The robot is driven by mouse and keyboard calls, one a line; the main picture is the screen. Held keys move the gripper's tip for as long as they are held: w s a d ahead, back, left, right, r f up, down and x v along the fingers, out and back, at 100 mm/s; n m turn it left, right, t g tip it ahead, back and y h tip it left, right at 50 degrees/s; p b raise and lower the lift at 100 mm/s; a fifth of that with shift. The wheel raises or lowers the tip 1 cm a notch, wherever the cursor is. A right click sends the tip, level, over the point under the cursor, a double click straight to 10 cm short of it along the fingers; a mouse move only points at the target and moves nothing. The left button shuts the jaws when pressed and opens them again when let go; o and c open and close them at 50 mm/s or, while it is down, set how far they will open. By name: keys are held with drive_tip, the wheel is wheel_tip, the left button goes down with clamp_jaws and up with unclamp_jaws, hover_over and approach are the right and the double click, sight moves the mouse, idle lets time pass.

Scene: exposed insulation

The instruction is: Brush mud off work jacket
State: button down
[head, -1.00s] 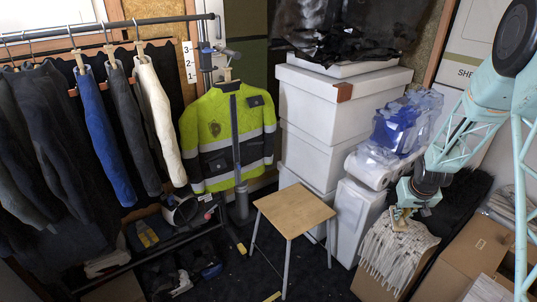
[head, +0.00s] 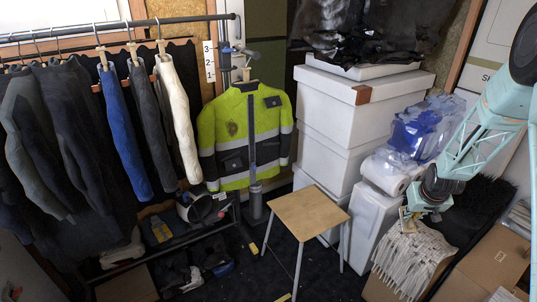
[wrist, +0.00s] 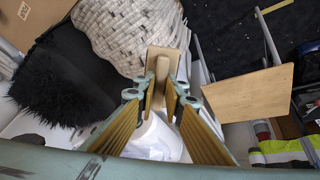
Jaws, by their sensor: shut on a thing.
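The yellow-green and dark work jacket (head: 270,118) hangs on a stand left of the white boxes. A brown mark (head: 232,128) shows on its left chest. A strip of the jacket (wrist: 283,151) shows at lower right in the wrist view. My gripper (head: 408,213) is at the right, well away from the jacket, above a box with pale stringy material. In the wrist view my gripper (wrist: 158,105) is shut on a pale wooden brush (wrist: 161,68), whose handle lies between the fingers. Its bristles cannot be made out.
A wooden-topped stool (head: 308,211) stands between my gripper and the jacket. Stacked white boxes (head: 340,120) rise behind it. Dark and blue garments (head: 120,140) hang from a rail at left.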

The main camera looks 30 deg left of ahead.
sight(401, 211)
drive_tip(key=shift+n+t, duration=0.3)
drive_tip(key=shift+w+a, duration=0.25)
drive_tip(key=shift+a, duration=0.35)
drive_tip(key=shift+w+a, duration=0.3)
drive_tip(key=shift+a, duration=0.35)
drive_tip(key=shift+w+a, duration=0.25)
drive_tip(key=shift+a, duration=0.35)
drive_tip(key=w+a+r+n+t+y+b, duration=0.1)
drive_tip(key=a+r+n+t+y, duration=0.15)
drive_tip(key=a, duration=1.45)
drive_tip(key=w+a+r+n+t+y+b, duration=0.1)
drive_tip(key=w+a+n+t+y+b, duration=0.2)
drive_tip(key=a, duration=1.3)
drive_tip(key=s+a+r+n+g+y, duration=0.1)
drive_tip(key=s+a+r+y, duration=0.1)
drive_tip(key=s+a, duration=0.4)
drive_tip(key=s+a+r+n+g+y, duration=0.1)
drive_tip(key=s+a, duration=0.6)
drive_tip(key=a, duration=0.9)
drive_tip(key=s+a+r+n+g+y, duration=0.2)
drive_tip(key=s+a+r+y, duration=0.3)
drive_tip(key=a, duration=0.6)
drive_tip(key=shift+s+a+n+y+b, duration=0.35)
drive_tip(key=shift+s+n+y, duration=0.35)
drive_tip(key=shift+y, duration=0.25)
drive_tip(key=shift+p+x, duration=0.35)
drive_tip(key=shift+x, duration=2.5)
drive_tip(key=shift+f, duration=0.1)
